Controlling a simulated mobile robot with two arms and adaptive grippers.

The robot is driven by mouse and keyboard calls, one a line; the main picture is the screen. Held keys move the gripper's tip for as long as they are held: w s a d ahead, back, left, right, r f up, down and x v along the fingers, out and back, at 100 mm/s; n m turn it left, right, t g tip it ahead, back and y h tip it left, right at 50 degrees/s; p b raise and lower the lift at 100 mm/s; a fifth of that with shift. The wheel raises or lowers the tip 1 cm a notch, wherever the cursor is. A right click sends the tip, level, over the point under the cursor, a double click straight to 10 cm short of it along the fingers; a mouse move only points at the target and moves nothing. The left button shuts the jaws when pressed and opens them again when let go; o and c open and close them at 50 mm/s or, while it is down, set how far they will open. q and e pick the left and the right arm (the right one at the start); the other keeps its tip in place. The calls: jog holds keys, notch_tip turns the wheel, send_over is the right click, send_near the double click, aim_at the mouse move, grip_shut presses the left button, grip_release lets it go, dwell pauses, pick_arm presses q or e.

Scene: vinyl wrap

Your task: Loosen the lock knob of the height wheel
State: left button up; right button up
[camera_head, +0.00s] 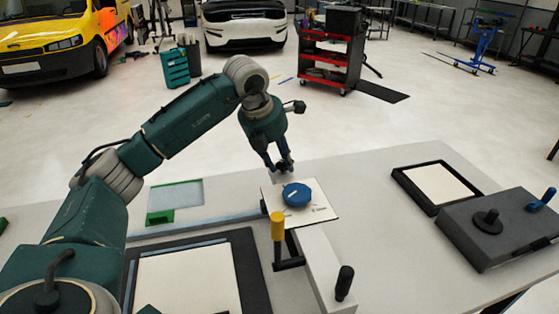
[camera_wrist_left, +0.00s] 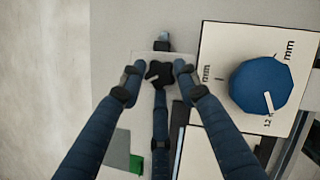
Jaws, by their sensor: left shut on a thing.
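The black lobed lock knob (camera_wrist_left: 158,74) sits on a pale block beside the scale plate in the left wrist view. My left gripper (camera_head: 284,165) reaches down behind the plate in the head view, and its fingers hide most of the knob there. The blue height wheel (camera_head: 297,194) lies on a white plate (camera_head: 322,210) with mm marks. The wheel also shows in the left wrist view (camera_wrist_left: 260,86), right of the fingers. My right gripper is not in view.
A yellow-topped handle (camera_head: 277,226) and a black knob (camera_head: 344,282) stand in front of the wheel. A black-framed panel (camera_head: 194,276) lies front left, and a green-edged tray (camera_head: 175,200) behind it. A grey box (camera_head: 495,228) with knobs stands at right.

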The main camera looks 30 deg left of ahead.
pick_arm(q)
jog(key=n, duration=0.1)
jog(key=n+y, duration=0.1)
jog(key=n, duration=0.1)
jog(key=shift+w+d+r+n+b, duration=0.1)
jog(key=shift+d+n+b, duration=0.2)
jog(key=n+y, duration=0.1)
jog(key=n, duration=0.2)
jog(key=shift+d+n+y+b, duration=0.1)
jog(key=shift+n+y+b, duration=0.2)
jog(key=shift+w+d+n+g+y, duration=0.1)
jog(key=shift+n+g+y, duration=0.25)
jog(key=shift+n, duration=0.65)
jog(key=shift+r+n+g+y, duration=0.15)
jog(key=shift+n+g+y, duration=0.15)
jog(key=shift+n, duration=0.6)
jog(key=n+p, duration=0.1)
jog(key=n+g+p, duration=0.1)
jog(key=n, duration=0.1)
jog(key=shift+w+r+y, duration=0.15)
jog(key=shift+w+y, duration=0.05)
jog(key=shift+y, duration=0.15)
jog(key=shift+w+d+n+g+p, duration=0.1)
jog(key=shift+n+g+p, duration=0.5)
jog(key=shift+n, duration=0.7)
jog(key=shift+p, duration=0.3)
jog(key=shift+n, duration=0.4)
